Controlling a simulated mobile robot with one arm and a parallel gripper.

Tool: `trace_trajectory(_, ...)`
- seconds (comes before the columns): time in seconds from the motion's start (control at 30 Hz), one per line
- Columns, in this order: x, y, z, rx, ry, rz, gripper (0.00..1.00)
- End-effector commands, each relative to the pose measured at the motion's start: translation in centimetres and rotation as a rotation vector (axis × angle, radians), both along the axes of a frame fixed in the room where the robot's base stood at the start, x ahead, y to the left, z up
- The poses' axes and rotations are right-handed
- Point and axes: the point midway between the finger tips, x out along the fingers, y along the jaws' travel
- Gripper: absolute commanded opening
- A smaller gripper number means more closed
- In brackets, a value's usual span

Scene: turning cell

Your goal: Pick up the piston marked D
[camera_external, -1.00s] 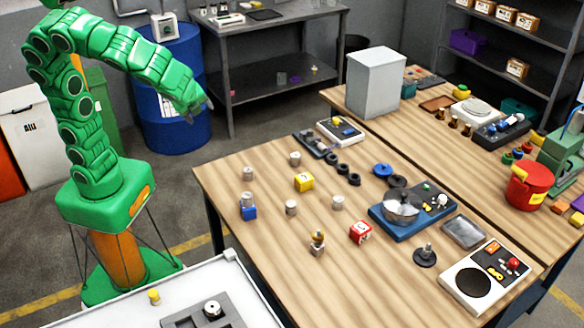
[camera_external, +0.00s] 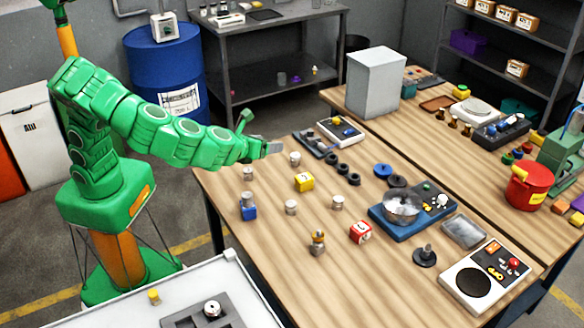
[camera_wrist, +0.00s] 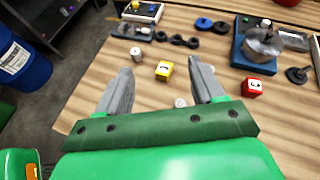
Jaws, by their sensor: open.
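Several small silver pistons stand apart on the wooden table: one at the back (camera_external: 295,158), one at the left (camera_external: 248,173), one in the middle (camera_external: 291,207) and one to its right (camera_external: 338,202). No letter is readable on any, so I cannot tell which is D. My gripper (camera_external: 272,148) is above the table's left back edge, close to the back piston in the picture. In the wrist view my gripper (camera_wrist: 160,67) is open and empty. One piston (camera_wrist: 135,52) shows beyond the left finger and another (camera_wrist: 180,102) low between the fingers.
A yellow cube (camera_external: 304,182), a red cube (camera_external: 360,232) and a blue block (camera_external: 248,212) with a silver piece on it stand among the pistons. Black rings (camera_external: 342,169) lie behind. A blue device with a metal bowl (camera_external: 402,208) is at the right.

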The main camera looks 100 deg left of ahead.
Motion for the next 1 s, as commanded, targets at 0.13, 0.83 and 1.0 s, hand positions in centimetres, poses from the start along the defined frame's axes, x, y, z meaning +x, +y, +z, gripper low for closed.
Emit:
trace_trajectory(0.13, 1.5, -1.6, -0.7, 0.041, 0.033, -0.059, 0.68)
trace_trajectory(0.83, 3.0, -3.2, -12.8, 0.09, 0.073, -0.126, 0.68)
trace_trajectory(1.0, 2.9, -3.2, -18.0, 0.091, 0.076, -0.125, 0.68)
